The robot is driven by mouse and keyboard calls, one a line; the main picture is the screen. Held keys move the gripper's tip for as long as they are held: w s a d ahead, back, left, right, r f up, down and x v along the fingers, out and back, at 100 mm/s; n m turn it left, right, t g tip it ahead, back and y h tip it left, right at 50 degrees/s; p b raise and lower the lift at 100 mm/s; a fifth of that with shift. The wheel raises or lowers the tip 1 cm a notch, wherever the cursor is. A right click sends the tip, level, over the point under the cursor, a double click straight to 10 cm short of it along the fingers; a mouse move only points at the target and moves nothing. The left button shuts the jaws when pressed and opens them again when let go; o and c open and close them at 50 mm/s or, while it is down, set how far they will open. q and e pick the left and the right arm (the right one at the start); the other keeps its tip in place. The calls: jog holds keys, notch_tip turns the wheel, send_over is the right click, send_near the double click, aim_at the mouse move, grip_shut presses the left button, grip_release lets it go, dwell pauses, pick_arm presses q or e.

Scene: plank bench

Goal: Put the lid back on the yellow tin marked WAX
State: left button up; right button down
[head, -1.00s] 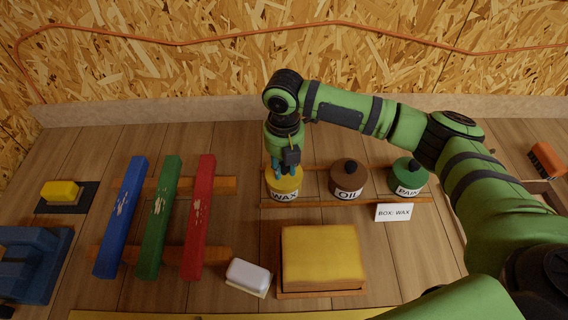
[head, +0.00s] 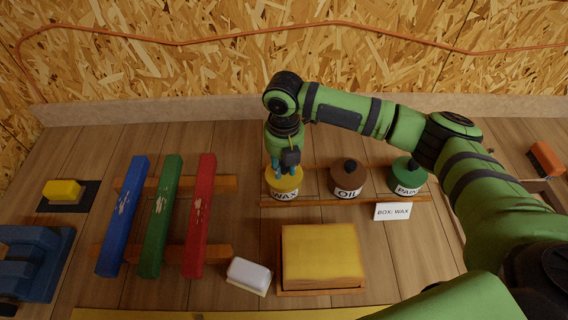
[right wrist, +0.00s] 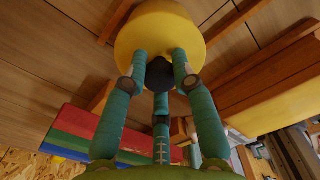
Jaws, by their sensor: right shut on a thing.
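The yellow tin marked WAX (head: 285,194) stands upright at the left end of a wooden rack, its label facing me. My right gripper (head: 284,170) points down over it from above. In the right wrist view its teal fingers (right wrist: 160,82) are shut around the dark knob (right wrist: 158,74) of the yellow lid (right wrist: 160,30). The lid is at the tin's top in the head view, but the fingers hide the seam, so I cannot tell whether it is fully seated. My left gripper is not in view.
The brown OIL tin (head: 347,181) and green PAINT tin (head: 407,176) stand to the right on the rack. A "BOX: WAX" card (head: 393,212) is in front.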

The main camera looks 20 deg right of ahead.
jog(key=shift+p, duration=0.45)
dwell(0.5)
jog(key=shift+c, duration=2.2)
grip_release()
notch_tip(320, 180, up, 5)
jog(key=p, duration=0.5)
jog(key=shift+r+p, duration=0.95)
jog(key=shift+p, duration=0.1)
jog(key=shift+r, duration=0.1)
